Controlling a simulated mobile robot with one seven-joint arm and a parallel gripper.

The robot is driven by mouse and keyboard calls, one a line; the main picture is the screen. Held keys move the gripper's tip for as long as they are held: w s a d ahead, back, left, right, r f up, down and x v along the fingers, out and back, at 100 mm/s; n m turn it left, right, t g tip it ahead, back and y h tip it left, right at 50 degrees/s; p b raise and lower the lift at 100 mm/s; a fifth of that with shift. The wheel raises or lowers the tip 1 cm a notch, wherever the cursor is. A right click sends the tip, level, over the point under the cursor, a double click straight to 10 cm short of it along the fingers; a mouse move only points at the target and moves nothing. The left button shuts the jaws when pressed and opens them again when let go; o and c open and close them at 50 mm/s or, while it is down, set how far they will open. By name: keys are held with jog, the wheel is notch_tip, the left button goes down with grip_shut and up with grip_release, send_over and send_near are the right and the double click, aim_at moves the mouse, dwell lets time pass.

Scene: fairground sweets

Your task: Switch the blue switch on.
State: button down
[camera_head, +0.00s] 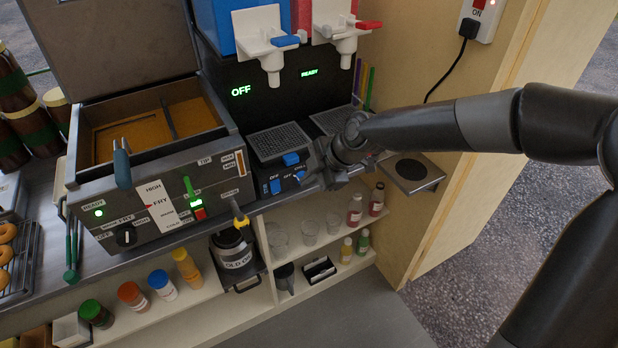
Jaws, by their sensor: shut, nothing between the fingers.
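The drinks machine (265,95) stands at the back with a blue tank (212,22) and a red tank. On its front panel, below the left drip tray (279,142), are small blue parts. One looks like a blue rocker switch (298,177), with small OFF lettering nearby; its exact position is too small to tell. The display under the blue tank reads OFF (241,90) in green. The one under the red tank reads READY (310,72). My gripper (312,184) is shut and empty, just right of the blue switch. I cannot tell whether they touch. It hides the panel's right part.
A fryer (155,205) with its lid raised stands left of the machine. Bottles and cups sit on the shelf below. A small side shelf (412,172) is right of my gripper. A wall socket (481,18) marked ON holds a black plug.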

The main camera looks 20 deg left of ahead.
aim_at(276, 186)
jog(key=shift+s+d+f, duration=0.1)
jog(key=shift+s+f, duration=0.1)
jog(key=shift+f, duration=0.45)
jog(key=shift+f, duration=0.1)
jog(key=shift+w+a+f, duration=0.6)
jog(key=shift+a+f, duration=0.8)
jog(key=shift+w+a+f, duration=0.55)
jog(key=shift+a+f, duration=0.85)
jog(key=shift+a, duration=0.05)
jog(key=shift+w+a+f, duration=0.6)
jog(key=shift+a+f, duration=0.8)
